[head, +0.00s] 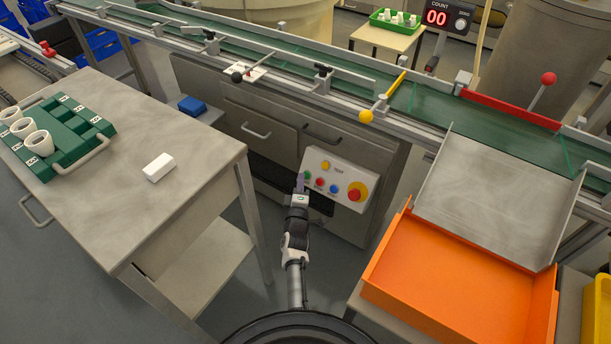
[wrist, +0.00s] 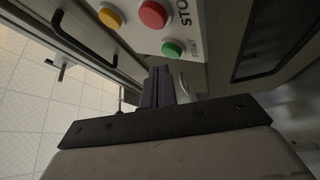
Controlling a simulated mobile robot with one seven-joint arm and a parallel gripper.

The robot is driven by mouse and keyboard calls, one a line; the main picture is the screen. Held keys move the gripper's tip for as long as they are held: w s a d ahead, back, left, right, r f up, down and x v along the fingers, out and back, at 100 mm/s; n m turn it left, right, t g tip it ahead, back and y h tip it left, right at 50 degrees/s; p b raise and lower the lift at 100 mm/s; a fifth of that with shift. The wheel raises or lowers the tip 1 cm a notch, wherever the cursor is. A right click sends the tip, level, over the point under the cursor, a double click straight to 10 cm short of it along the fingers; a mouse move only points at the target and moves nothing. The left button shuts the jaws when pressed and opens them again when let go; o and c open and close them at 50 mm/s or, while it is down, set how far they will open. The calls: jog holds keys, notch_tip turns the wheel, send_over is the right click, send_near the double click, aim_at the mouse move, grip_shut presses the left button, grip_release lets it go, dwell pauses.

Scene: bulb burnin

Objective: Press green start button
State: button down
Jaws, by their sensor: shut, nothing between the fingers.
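The green start button (wrist: 172,48) shows in the wrist view on a pale control panel (wrist: 200,25), beside a partly cut-off label. A red button (wrist: 153,14) is beside it with letters "STO" in view. In the head view the green button (head: 307,176) is at the panel's left edge, partly behind my gripper. My gripper (head: 300,180) is shut and empty, in front of the panel's left side. In the wrist view the closed fingertips (wrist: 160,70) lie just short of the green button, with a small gap in the picture. Whether they touch the panel I cannot tell.
The panel also bears a blue button (head: 334,188), an amber lamp (head: 325,165) and a red mushroom button (head: 354,194) on yellow. A steel table (head: 200,165) stands left, an orange bin (head: 455,285) right. The green conveyor (head: 430,103) runs above.

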jog(key=shift+w+d+f, duration=0.1)
jog(key=shift+w+d+f+b, duration=0.15)
jog(key=shift+w+b, duration=0.05)
jog(key=shift+b, duration=0.1)
jog(key=shift+w+d+f+b, duration=0.15)
jog(key=shift+w+d+b, duration=0.05)
jog(key=shift+w+b, duration=0.1)
dwell(0.8)
jog(key=shift+s, duration=0.15)
jog(key=shift+s+a+r+p, duration=0.4)
jog(key=shift+s+p, duration=0.1)
jog(key=shift+p, duration=0.7)
jog(key=s+a+p, duration=0.1)
jog(key=p, duration=0.1)
jog(key=s+r+p, duration=0.1)
jog(key=p, duration=0.1)
jog(key=s+a+r+p, duration=0.1)
jog(key=p, duration=0.1)
jog(key=shift+s+a+r, duration=0.25)
jog(key=shift+a, duration=0.05)
